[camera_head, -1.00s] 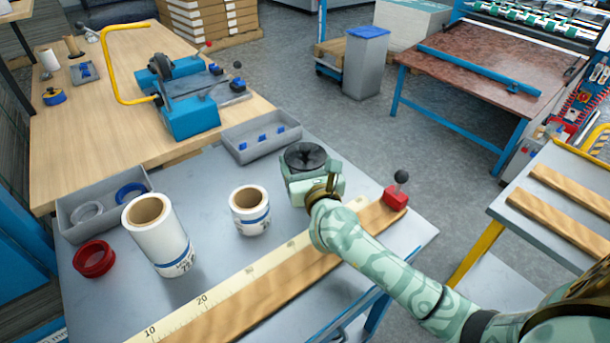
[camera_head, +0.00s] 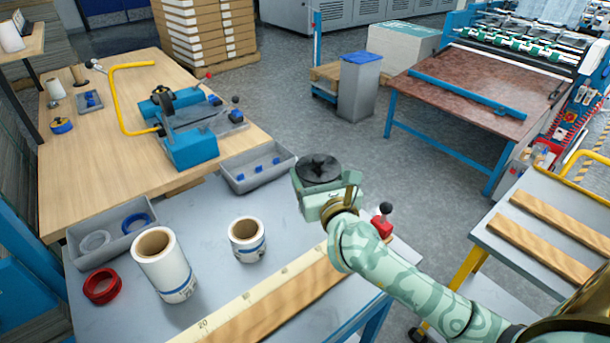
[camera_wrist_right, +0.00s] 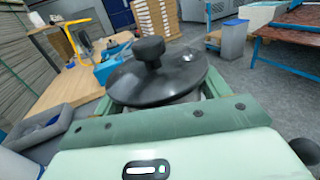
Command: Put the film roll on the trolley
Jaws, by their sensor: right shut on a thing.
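My right gripper (camera_head: 318,187) is shut on a black round disc with a knob on top (camera_head: 319,166). In the right wrist view the disc (camera_wrist_right: 158,78) sits between the green fingers, and what is below it is mostly hidden. A tall white film roll (camera_head: 163,265) and a shorter white roll (camera_head: 247,240), each with a blue band, stand upright on the grey table (camera_head: 215,285), apart from my gripper. The trolley (camera_head: 487,227) at the right has a grey top, a yellow handle and two wooden strips lying on it. My left gripper is not in view.
A grey bin with blue parts (camera_head: 258,170) is left of my right gripper. A red ring (camera_head: 102,286), a long ruler (camera_head: 265,302) and a red block with a black knob (camera_head: 382,222) are on the table. Grey floor (camera_head: 435,190) lies between table and trolley.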

